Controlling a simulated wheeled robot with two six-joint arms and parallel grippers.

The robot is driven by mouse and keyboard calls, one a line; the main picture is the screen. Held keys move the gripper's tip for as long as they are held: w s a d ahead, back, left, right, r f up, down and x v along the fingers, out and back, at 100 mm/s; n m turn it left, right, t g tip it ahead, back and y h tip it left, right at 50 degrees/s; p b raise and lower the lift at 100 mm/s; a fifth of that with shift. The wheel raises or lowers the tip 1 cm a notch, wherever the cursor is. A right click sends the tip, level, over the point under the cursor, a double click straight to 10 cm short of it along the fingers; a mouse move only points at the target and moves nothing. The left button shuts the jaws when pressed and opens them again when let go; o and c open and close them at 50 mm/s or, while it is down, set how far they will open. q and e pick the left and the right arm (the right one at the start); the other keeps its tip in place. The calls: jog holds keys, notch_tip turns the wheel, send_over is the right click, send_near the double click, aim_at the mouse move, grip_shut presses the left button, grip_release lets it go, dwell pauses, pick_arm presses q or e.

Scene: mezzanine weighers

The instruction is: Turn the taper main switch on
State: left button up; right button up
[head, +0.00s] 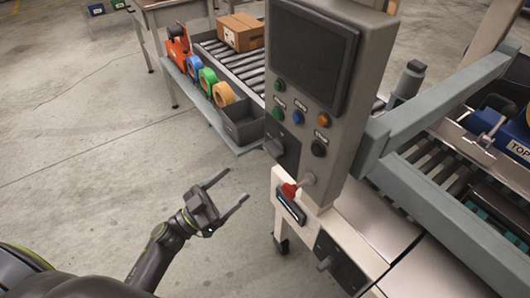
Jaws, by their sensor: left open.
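The grey control box (335,130) of the taper stands right of centre, with a dark screen (310,55) and several coloured buttons. A black switch plate with a grey knob (273,148) sits low on its left side. Another black plate with a grey knob (325,263) is lower on the frame. I cannot read which one is the main switch. My left gripper (238,184) is open and empty, left of the red handle and apart from it. My right gripper is out of view.
A roller conveyor (235,62) carries a cardboard box (240,32). Beside it are tape rolls (207,80) and a grey bin (243,122) on a shelf. A grey beam (440,90) and more rollers lie right. The floor (90,150) at left is clear.

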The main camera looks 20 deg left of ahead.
aim_at(269, 154)
pick_arm(q)
jog(key=p+x, duration=0.2)
jog(key=x, duration=0.9)
jog(key=shift+w+d, duration=0.1)
jog(key=shift+w, duration=0.05)
jog(key=c, duration=1)
